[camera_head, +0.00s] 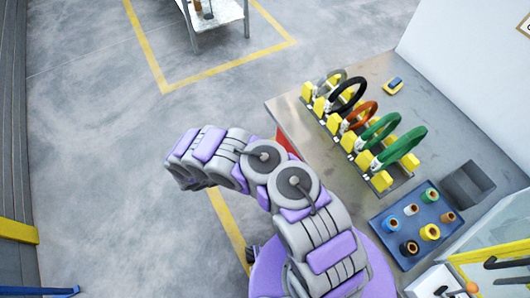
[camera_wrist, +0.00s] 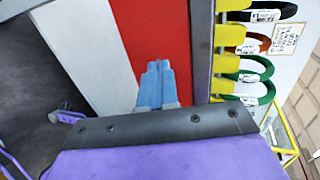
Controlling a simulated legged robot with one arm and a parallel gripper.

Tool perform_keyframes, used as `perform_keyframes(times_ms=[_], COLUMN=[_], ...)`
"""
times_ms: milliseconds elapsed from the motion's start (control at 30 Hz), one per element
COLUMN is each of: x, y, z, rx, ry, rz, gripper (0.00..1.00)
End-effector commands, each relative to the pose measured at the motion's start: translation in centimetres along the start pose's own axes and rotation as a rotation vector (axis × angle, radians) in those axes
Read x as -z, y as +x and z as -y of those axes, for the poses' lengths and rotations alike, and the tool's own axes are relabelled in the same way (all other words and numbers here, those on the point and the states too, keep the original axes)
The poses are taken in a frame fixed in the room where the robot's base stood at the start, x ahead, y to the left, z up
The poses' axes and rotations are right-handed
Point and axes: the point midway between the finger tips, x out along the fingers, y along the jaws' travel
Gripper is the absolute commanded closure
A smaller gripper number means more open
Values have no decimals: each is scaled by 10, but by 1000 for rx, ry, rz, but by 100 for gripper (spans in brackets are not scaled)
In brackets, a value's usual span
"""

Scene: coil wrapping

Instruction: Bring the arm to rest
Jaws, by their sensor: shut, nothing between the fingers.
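My arm (camera_head: 285,195) rises from my purple base and bends over toward the left in the head view, its far end above the bare floor left of the workbench. The gripper itself is hard to make out there. In the wrist view my gripper (camera_wrist: 158,66) shows as two blue fingers side by side, touching and with nothing between them. Behind the fingers is a red panel (camera_wrist: 155,30) beside a white one; the fingers look clear of both, though the distance is hard to tell.
A workbench (camera_head: 290,110) stands at right with several coils on yellow holders, including an orange coil (camera_head: 362,115). A blue tray (camera_head: 386,226) of spools and a grey bin (camera_head: 468,184) sit closer. A table (camera_head: 225,14) stands far off. Open floor (camera_head: 100,160) lies left.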

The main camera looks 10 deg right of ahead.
Motion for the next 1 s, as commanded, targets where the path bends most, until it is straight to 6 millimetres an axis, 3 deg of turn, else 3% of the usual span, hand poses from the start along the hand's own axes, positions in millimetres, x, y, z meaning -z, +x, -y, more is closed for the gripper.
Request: perform_keyframes(times_ms=[233,567,667,1000], x=[-2,-4,-7,5], y=[-24,-23,-14,16], z=[-3,4,28,160], rx=[7,11,18,83], ry=[-5,18,95,569], rz=[1,-10,-39,-250], gripper=[100,100,100,100])
